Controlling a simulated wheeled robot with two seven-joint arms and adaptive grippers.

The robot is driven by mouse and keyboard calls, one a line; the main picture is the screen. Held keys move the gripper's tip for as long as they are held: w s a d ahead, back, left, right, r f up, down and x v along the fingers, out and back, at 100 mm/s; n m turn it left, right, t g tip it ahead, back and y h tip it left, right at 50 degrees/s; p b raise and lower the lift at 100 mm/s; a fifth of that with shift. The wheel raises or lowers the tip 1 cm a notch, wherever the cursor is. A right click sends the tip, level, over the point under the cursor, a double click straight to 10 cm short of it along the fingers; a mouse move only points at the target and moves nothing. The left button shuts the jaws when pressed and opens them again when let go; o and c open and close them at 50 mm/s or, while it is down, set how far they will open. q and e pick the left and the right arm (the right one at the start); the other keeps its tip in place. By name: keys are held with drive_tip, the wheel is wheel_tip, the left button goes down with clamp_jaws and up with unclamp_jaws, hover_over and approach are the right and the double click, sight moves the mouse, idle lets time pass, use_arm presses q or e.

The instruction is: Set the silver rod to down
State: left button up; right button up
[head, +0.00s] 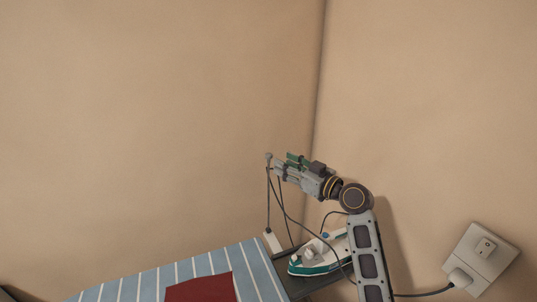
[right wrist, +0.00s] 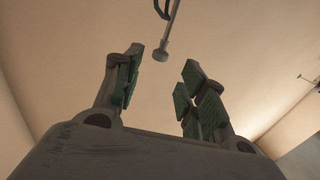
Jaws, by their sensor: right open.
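The silver rod (head: 268,195) stands upright at the ironing board's far right end, with a small knob on top. In the right wrist view the rod's knobbed end (right wrist: 162,52) appears beyond the fingertips, in line with the gap between them. My right gripper (head: 281,167) is open and empty, pointing left beside the upper rod. Its green-padded fingers also show in the right wrist view (right wrist: 160,75). I see no contact with the rod. My left gripper is not in view.
A striped ironing board (head: 145,285) carries a red cloth (head: 202,289). A white and green iron (head: 318,256) rests on the dark stand at its right, under my arm. A cord runs past the rod. A wall socket (head: 481,257) is at right; walls meet behind.

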sight(271, 157)
drive_tip(key=shift+p+x, duration=0.95)
drive_tip(key=shift+x, duration=3.15)
clamp_jaws()
